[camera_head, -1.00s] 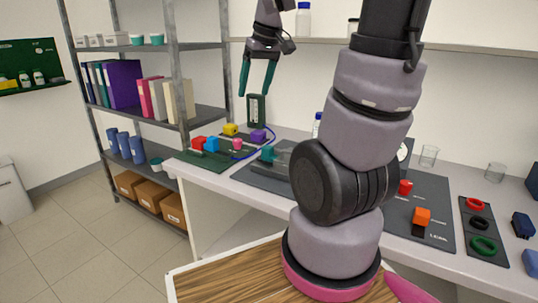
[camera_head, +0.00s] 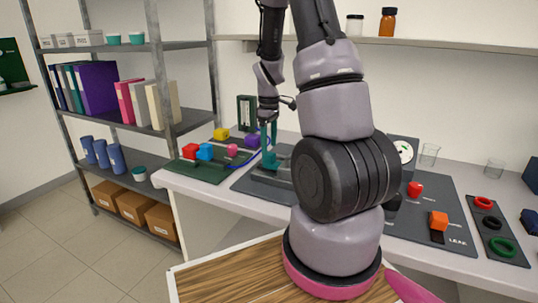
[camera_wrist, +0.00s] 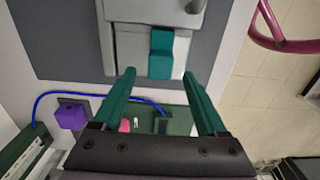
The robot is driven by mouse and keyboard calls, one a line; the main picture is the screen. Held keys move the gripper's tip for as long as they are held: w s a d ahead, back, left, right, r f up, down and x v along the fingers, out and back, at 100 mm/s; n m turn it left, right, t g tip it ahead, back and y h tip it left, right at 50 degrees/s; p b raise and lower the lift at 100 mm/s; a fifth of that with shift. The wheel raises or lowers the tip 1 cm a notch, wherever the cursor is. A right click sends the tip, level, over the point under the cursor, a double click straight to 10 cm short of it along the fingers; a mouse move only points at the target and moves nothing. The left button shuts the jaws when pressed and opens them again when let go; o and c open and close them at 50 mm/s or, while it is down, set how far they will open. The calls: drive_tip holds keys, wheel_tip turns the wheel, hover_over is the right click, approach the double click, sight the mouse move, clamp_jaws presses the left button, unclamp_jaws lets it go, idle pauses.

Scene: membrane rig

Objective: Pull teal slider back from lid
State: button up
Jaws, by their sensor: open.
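The teal slider (camera_wrist: 161,56) shows in the wrist view as a short block on a pale grey fixture on the dark mat (camera_wrist: 65,45). A grey part, perhaps the lid (camera_wrist: 150,12), lies beyond it at the top of the picture. My gripper (camera_wrist: 159,74) has its two green fingers apart and nothing between the tips. The tips appear on either side of the slider's near end; I cannot tell whether they touch it. In the head view my gripper (camera_head: 268,138) points down over the slider, which it partly hides. My arm hides much of the rig.
A blue cable (camera_wrist: 85,94) and a purple block (camera_wrist: 71,116) lie near the fingers. Red (camera_head: 190,151), blue (camera_head: 205,152) and yellow (camera_head: 221,134) blocks stand on the green mat at left. An orange block (camera_head: 438,220) and coloured rings (camera_head: 502,246) lie at right.

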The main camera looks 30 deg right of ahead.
sight(269, 153)
drive_tip(key=shift+f, duration=2.25)
clamp_jaws()
